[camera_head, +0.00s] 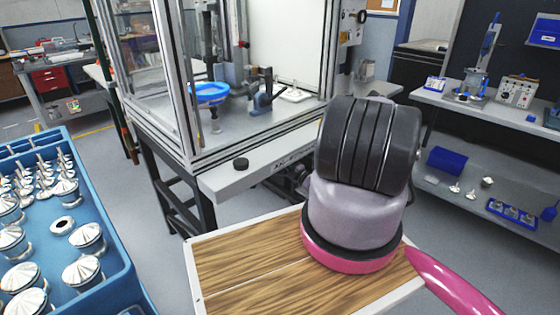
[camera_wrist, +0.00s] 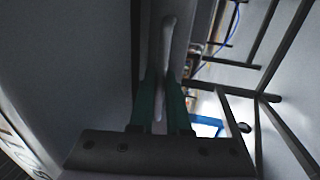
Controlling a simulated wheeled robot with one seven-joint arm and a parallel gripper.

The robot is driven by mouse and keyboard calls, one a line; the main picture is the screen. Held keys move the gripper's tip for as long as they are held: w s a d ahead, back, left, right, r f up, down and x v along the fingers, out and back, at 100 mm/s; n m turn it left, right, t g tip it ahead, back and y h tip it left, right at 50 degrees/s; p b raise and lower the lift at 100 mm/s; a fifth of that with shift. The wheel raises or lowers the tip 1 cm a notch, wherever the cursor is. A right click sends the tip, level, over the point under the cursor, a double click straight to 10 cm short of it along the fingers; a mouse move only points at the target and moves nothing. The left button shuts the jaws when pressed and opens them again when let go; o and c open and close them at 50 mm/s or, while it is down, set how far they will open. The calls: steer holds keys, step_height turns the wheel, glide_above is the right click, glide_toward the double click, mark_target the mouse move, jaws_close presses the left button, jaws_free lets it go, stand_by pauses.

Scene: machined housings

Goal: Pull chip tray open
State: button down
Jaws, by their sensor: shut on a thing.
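My gripper (camera_wrist: 160,85) shows in the wrist view, its two green fingers closed on a pale, rounded handle bar (camera_wrist: 168,35). The bar runs lengthwise between the fingers. Plain grey surfaces lie on both sides of it. In the head view my arm covers the gripper and the handle.
A blue bin (camera_head: 118,265) with several metal parts stands at the left. A grey shelf bench (camera_head: 470,160) with tools and blue trays stands at the right. The machine's dark frame legs (camera_head: 150,165) reach the floor. Bare floor (camera_head: 145,225) shows between bin and machine.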

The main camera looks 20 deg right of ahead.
steer(key=r+v, duration=0.2)
steer(key=v, duration=0.9)
steer(key=s+r+v, duration=0.1)
steer(key=r+v, duration=0.1)
steer(key=v, duration=1)
steer(key=shift+s+r, duration=0.15)
steer(key=shift+r, duration=0.05)
steer(key=shift+d, duration=0.1)
steer(key=c, duration=0.9)
jaws_free()
steer(key=v, duration=1)
steer(key=shift+s+d, duration=0.15)
steer(key=shift+s, duration=0.2)
